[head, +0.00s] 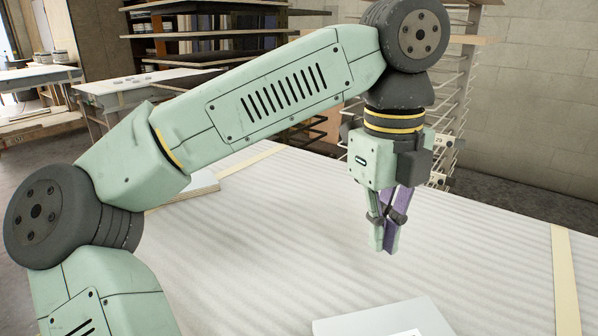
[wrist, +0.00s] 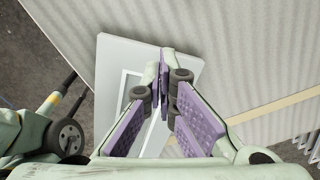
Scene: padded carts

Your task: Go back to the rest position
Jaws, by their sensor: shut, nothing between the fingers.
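My gripper (head: 390,250) hangs from the arm above the padded cart top (head: 480,240), pointing down. Its purple-padded fingers are closed together and hold nothing. In the wrist view my gripper (wrist: 165,55) shows the fingertips meeting, with a pale grey flat board (wrist: 115,65) below and behind them. The same board (head: 345,322) shows at the bottom edge in the head view, lying on the cart near me and partly cut off. The gripper is apart from the board and the cart surface.
Another flat pale piece (head: 200,187) lies on the cart's far left, partly hidden behind my arm. Yellow strips (head: 566,280) cross the padding. A rack (head: 455,120) with thin shelves stands behind the cart. The middle of the padded top is clear.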

